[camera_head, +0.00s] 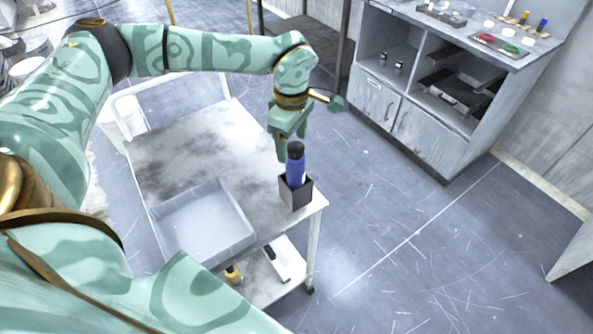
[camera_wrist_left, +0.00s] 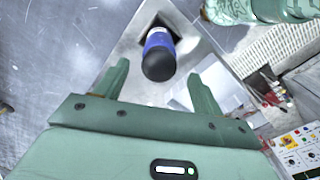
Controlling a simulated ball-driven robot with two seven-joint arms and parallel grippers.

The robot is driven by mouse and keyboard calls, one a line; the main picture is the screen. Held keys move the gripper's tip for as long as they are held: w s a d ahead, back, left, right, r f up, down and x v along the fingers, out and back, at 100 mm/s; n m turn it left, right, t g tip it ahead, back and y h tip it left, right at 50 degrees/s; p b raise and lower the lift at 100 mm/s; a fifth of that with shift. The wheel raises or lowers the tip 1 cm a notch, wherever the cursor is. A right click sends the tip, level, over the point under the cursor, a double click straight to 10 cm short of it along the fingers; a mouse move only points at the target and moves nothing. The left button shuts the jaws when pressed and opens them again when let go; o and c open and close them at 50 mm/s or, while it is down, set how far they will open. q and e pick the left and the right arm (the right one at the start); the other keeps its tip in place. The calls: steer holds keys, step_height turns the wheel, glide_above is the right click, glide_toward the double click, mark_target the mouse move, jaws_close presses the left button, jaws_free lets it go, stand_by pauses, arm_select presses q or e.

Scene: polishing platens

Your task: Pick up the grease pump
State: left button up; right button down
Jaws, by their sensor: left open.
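The grease pump (camera_head: 296,169) looks like a blue cylinder with a black rounded end. It stands upright in a small black square holder (camera_head: 297,193) at the right corner of the cart top. My left gripper (camera_head: 291,150) is open just above and behind the pump, its fingers pointing down. In the left wrist view, the pump (camera_wrist_left: 159,52) appears between the two spread fingers of my gripper (camera_wrist_left: 158,76), black end toward the camera. No finger is clearly seen touching it. My right gripper is not in view.
A grey tray (camera_head: 204,246) sits on the cart top (camera_head: 180,150), left of the holder. A yellow-and-black item (camera_head: 233,273) and a white-and-black item (camera_head: 279,263) lie on the cart's lower level. A grey cabinet (camera_head: 428,133) stands at the back right. The floor between is clear.

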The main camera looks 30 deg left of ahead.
mark_target(294, 156)
arm_select(q)
steer(key=f, duration=0.2)
steer(key=f+b, duration=0.1)
steer(key=f, duration=0.2)
steer(key=shift+w+d+f, duration=0.15)
steer(key=shift+w+f, duration=0.05)
steer(key=shift+f, duration=0.15)
steer(key=shift+r, duration=0.1)
steer(key=c, duration=1.3)
